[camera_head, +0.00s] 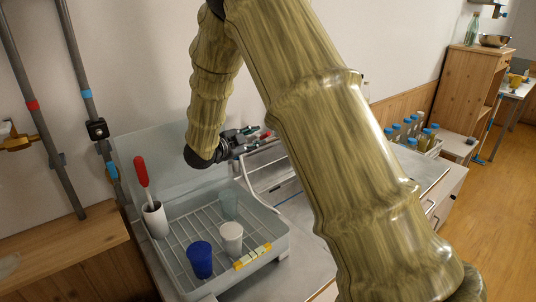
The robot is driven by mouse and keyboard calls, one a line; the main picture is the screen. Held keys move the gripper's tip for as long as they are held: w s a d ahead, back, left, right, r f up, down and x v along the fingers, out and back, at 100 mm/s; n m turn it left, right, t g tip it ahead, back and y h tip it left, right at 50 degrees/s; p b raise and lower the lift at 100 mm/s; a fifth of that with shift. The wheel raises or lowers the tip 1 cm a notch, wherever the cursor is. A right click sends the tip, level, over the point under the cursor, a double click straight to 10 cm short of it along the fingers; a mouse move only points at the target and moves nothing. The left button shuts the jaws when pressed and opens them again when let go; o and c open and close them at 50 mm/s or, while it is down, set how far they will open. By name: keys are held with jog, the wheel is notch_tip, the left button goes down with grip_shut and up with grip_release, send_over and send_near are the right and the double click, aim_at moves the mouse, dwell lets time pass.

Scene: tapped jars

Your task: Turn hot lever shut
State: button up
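My gripper (247,141) is at the end of my bamboo-patterned arm, above the right rear of the draining rack. Its dark fingers are small and overlap other parts, so I cannot tell whether they are open or shut. A small red part (267,134) shows right at the gripper's far end; I cannot tell whether it is a lever or touched. On the left wall, one grey pipe has a red band (32,104) and the other a blue band (86,94). A brass fitting (16,142) is at the left edge. I cannot clearly identify the hot lever.
A draining rack (273,232) holds a blue cup (200,260), a white cup (231,238), a clear cup and a red-handled brush (142,172) in a holder. Several blue-capped bottles (411,131) stand at right. My arm hides much of the counter.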

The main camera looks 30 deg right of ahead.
aim_at(266, 134)
jog(key=shift+b+x, duration=0.4)
jog(key=shift+x, duration=2.7)
jog(key=shift+s+d, duration=0.1)
jog(key=shift+d, duration=0.25)
jog(key=shift+c, duration=0.2)
